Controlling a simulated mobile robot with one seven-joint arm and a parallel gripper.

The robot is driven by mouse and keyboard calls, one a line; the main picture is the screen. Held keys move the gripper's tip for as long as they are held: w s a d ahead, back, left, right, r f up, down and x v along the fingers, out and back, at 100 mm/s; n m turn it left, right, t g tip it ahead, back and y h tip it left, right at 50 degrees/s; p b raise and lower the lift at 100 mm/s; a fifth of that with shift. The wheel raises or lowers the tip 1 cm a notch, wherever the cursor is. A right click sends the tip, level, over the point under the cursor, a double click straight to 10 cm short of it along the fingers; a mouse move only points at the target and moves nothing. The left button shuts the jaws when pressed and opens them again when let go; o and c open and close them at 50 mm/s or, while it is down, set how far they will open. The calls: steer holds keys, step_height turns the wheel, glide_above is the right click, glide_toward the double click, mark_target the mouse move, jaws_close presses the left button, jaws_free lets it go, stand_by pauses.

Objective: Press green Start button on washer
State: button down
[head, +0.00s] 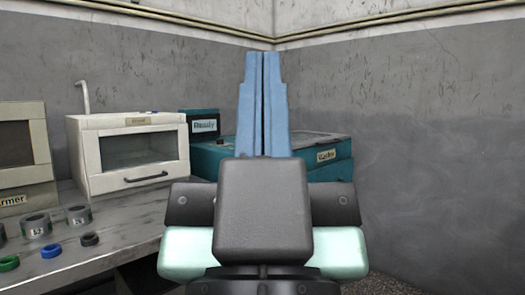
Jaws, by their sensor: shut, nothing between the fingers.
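The teal washer (340,172) stands in the back corner, with a label on its front that seems to read "Washer". A small teal display (205,126) at its back left appears to read "Ready". My gripper (262,56) is in the middle of the head view, its two blue fingers together and pointing up, with nothing between them. The fingers and the dark gripper body cover the middle of the washer. I see no green Start button on the washer; part of the washer is hidden behind my gripper.
A white oven-like box (130,182) with a handle stands left of the washer on the grey bench (140,222). A beige cabinet (27,148) is at the far left. Grey rings (36,226) and small green (9,264), blue and black rings lie on the bench. A bare wall rises at right.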

steer(key=shift+r, duration=0.1)
stand_by(0.7)
step_height(320, 180, up, 39)
steer(key=p, duration=3.9)
steer(key=shift+r, duration=0.15)
steer(key=shift+w, duration=0.1)
